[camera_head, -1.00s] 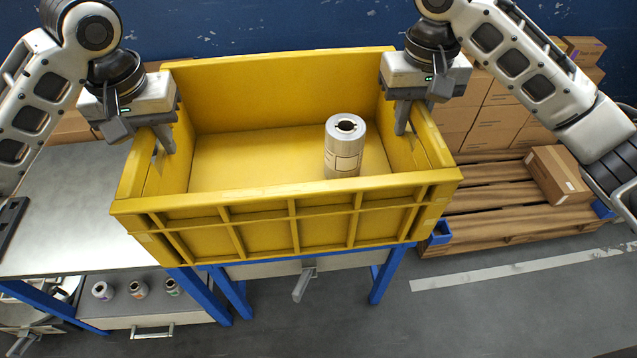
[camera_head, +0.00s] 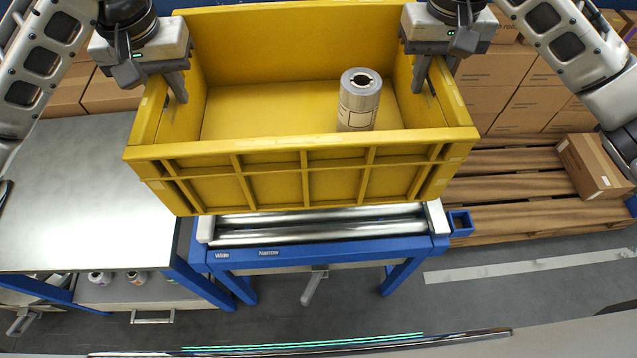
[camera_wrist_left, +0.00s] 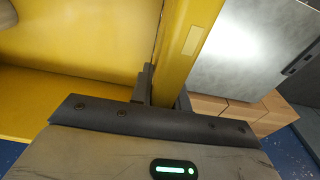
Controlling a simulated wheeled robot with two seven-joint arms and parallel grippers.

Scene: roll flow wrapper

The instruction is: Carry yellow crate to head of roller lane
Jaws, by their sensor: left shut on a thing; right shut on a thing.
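The yellow crate (camera_head: 300,172) hangs level between my two grippers, with one silver roll (camera_head: 359,100) standing upright inside near its right end. My left gripper (camera_head: 172,90) is shut on the crate's left end wall. In the left wrist view its fingers (camera_wrist_left: 163,95) sit on both sides of the yellow rim (camera_wrist_left: 183,45). My right gripper (camera_head: 428,75) is shut on the crate's right end wall. The roller lane (camera_head: 320,232), with metal rollers in a blue frame, shows below the crate's front. Whether the crate touches the rollers cannot be told.
A grey-topped table (camera_head: 85,195) stands left of the lane. A wooden pallet (camera_head: 530,185) with stacked cartons (camera_head: 545,90) stands at the right, one carton (camera_head: 594,167) near its edge. A small blue bin (camera_head: 459,223) is at the lane's right corner. The floor in front is grey.

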